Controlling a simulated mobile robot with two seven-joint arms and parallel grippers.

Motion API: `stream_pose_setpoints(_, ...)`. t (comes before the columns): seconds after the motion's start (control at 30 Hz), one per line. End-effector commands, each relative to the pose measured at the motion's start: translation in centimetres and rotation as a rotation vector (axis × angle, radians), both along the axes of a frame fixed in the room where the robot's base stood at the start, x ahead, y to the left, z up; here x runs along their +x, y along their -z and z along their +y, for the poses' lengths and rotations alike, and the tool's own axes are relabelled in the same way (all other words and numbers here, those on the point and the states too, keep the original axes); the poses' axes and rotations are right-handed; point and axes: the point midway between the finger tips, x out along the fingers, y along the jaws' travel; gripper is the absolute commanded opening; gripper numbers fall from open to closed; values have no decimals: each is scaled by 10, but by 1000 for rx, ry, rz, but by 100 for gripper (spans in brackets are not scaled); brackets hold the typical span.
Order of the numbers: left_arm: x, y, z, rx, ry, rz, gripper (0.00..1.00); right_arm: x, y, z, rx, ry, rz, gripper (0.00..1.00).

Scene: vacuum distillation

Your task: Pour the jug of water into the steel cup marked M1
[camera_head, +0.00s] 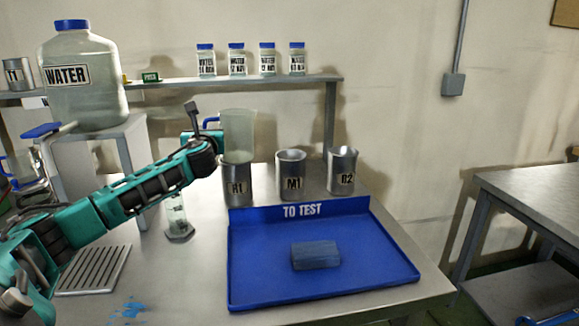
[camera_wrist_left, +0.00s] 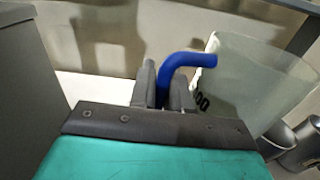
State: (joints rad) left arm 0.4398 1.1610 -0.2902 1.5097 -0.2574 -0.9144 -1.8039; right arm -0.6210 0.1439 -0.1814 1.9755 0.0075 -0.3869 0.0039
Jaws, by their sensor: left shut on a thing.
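My left gripper (camera_head: 212,132) is shut on the blue handle of the clear jug (camera_head: 238,138). The jug is close to upright, behind or above the steel cup R1 (camera_head: 237,188); I cannot tell the exact gap. The water level in it is not clear. The steel cup M1 (camera_head: 291,180) stands upright on the table, right of the jug and R1. In the left wrist view the fingers (camera_wrist_left: 163,88) close around the blue handle, and the jug (camera_wrist_left: 262,75) is at the right. My right gripper is out of view.
The steel cup R2 (camera_head: 342,174) stands right of M1. A blue "TO TEST" tray (camera_head: 375,265) with a blue-grey block (camera_head: 316,255) lies in front of the cups. A glass cylinder (camera_head: 177,220) stands under my arm. A large water bottle (camera_head: 85,95) is at the left.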

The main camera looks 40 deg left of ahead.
Motion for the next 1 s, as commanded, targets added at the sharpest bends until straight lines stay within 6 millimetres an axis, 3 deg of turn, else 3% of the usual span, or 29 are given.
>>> stream_pose_setpoints(0.23,2,0,3,-21,3,-39,0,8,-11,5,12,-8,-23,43)
stream_pose_setpoints(0.4,1,-21,3,-21,3,-40,0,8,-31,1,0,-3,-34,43)
stream_pose_setpoints(0.63,1,-47,3,-21,3,-37,0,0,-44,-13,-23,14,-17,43)
stream_pose_setpoints(1.0,1,-83,3,-20,3,-41,0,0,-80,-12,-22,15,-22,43)
